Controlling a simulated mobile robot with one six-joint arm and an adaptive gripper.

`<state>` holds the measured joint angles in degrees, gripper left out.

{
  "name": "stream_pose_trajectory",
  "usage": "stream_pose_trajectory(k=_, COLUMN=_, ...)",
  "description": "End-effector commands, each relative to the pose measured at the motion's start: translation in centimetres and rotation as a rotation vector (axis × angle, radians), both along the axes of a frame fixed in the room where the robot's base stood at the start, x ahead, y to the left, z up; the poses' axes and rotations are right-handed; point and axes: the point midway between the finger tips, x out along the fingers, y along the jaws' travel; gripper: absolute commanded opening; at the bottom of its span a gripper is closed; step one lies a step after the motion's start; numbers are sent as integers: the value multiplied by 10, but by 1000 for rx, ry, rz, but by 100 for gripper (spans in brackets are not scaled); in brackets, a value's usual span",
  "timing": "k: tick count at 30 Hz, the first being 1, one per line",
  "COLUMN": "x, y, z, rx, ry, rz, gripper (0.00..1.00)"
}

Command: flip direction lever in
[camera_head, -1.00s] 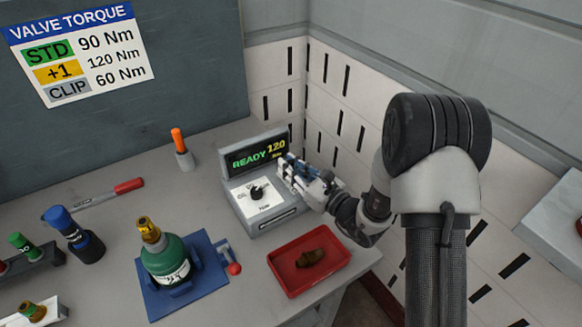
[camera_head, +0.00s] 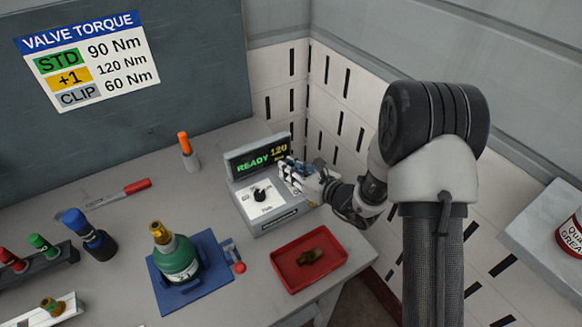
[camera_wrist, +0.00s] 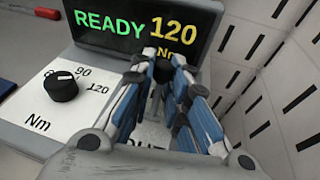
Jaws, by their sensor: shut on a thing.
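The torque control box (camera_head: 262,212) stands on the bench near the wall corner, its screen (camera_head: 258,158) reading READY 120. A black dial (camera_head: 260,195) sits on its face; it also shows in the wrist view (camera_wrist: 61,86). My gripper (camera_head: 288,170) is at the right side of the box face. In the wrist view my gripper (camera_wrist: 164,62) is shut around the black-tipped direction lever (camera_wrist: 163,71). The fingers hide most of the lever, so its exact tilt is unclear. A partly covered label shows below it.
A red tray (camera_head: 278,272) with a brown part lies in front of the box. An orange-handled tool (camera_head: 184,145) stands behind. The wall is close on the right.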

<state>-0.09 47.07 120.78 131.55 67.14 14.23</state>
Motion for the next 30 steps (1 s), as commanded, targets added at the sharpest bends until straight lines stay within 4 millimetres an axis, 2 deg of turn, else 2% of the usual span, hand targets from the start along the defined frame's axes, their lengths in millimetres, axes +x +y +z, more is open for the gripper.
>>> stream_pose_trajectory(k=2, x=0, y=0, z=-1, rx=-1, ry=1, rz=0, gripper=0)
stream_pose_trajectory(k=3, x=0, y=0, z=-1, rx=-1, ry=1, rz=0, gripper=17)
stream_pose_trajectory(k=8, x=0, y=0, z=-1, rx=-1, ry=1, rz=0, gripper=28)
stream_pose_trajectory(k=20, x=-4, y=-5, z=1, rx=0, ry=0, rz=-2, gripper=28)
stream_pose_trajectory(k=23, x=-13, y=-15, z=5, rx=0, ry=0, rz=-4, gripper=28)
stream_pose_trajectory(k=30, x=-47, y=-51, z=18, rx=1, ry=0, rz=-6, gripper=28)
